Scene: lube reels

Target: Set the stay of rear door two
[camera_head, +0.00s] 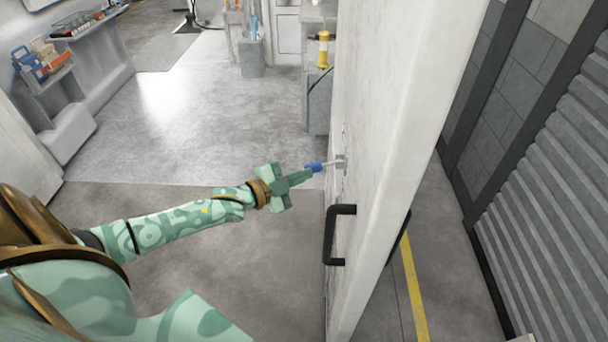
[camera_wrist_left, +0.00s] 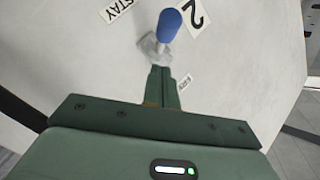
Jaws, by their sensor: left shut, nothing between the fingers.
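The white rear door (camera_head: 375,120) stands in front of me, its face seen at a steep angle. A stay lever with a blue knob (camera_head: 314,167) sticks out from a metal mount on the door. In the left wrist view the blue knob (camera_wrist_left: 170,22) is just beyond my fingertips, between a "STAY" label (camera_wrist_left: 117,8) and a "2" label (camera_wrist_left: 195,15). My left gripper (camera_head: 307,174) is shut and empty, its tips close to the lever; I cannot tell whether they touch it. My right gripper is not in view.
A black pull handle (camera_head: 338,235) juts from the door below the lever. Shelves with tools (camera_head: 45,60) line the left wall. A ribbed shutter (camera_head: 555,200) is at right. The floor left of the door is clear.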

